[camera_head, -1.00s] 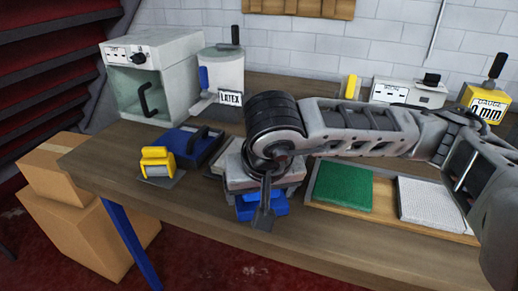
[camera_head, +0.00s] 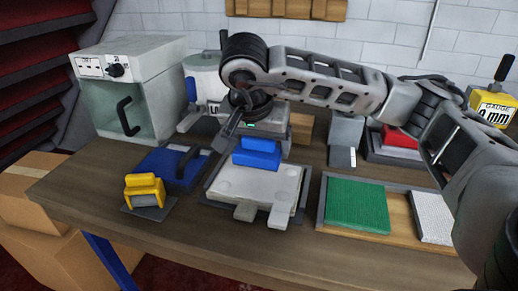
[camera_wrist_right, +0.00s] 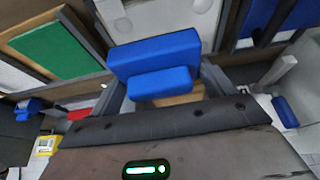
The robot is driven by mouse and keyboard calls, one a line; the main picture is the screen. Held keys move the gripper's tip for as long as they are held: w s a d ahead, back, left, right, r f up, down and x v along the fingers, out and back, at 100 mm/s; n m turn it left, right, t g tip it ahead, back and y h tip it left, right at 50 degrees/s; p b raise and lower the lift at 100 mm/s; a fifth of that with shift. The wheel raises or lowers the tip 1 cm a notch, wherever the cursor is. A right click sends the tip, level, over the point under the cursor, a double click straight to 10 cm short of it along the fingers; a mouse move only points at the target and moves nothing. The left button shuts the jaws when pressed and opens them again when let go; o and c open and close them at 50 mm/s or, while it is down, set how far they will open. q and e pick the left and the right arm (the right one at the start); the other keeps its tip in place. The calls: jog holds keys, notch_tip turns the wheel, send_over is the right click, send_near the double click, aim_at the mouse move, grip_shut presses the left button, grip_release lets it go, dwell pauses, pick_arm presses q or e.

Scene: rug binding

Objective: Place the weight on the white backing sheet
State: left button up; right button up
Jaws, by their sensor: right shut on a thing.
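A blue weight (camera_head: 257,152) is in my right gripper (camera_head: 232,128). In the right wrist view the weight (camera_wrist_right: 153,58) shows as a stepped blue block between the two fingers (camera_wrist_right: 165,92). It appears held over the back part of a pale white sheet (camera_head: 250,184), which lies in a dark-edged tray with two pale tabs at its front. Whether the weight touches anything below it cannot be told. The sheet (camera_wrist_right: 150,15) also shows at the top of the right wrist view. My left gripper is out of view.
Left of the tray are a blue handled block (camera_head: 165,168) and a yellow tool (camera_head: 145,188). To the right, a wooden tray holds a green pad (camera_head: 357,207) and a white textured pad (camera_head: 433,213). A glass-fronted box (camera_head: 130,95) stands at back left.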

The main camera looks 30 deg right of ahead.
send_over(258, 176)
notch_tip(258, 176, down, 5)
jog(key=shift+s+f+p, duration=0.1)
jog(key=shift+s+p, duration=0.05)
jog(key=shift+p, duration=0.15)
jog(key=x, duration=0.2)
jog(key=p, duration=0.1)
jog(key=shift+a+f, duration=0.15)
jog(key=shift+f, duration=0.7)
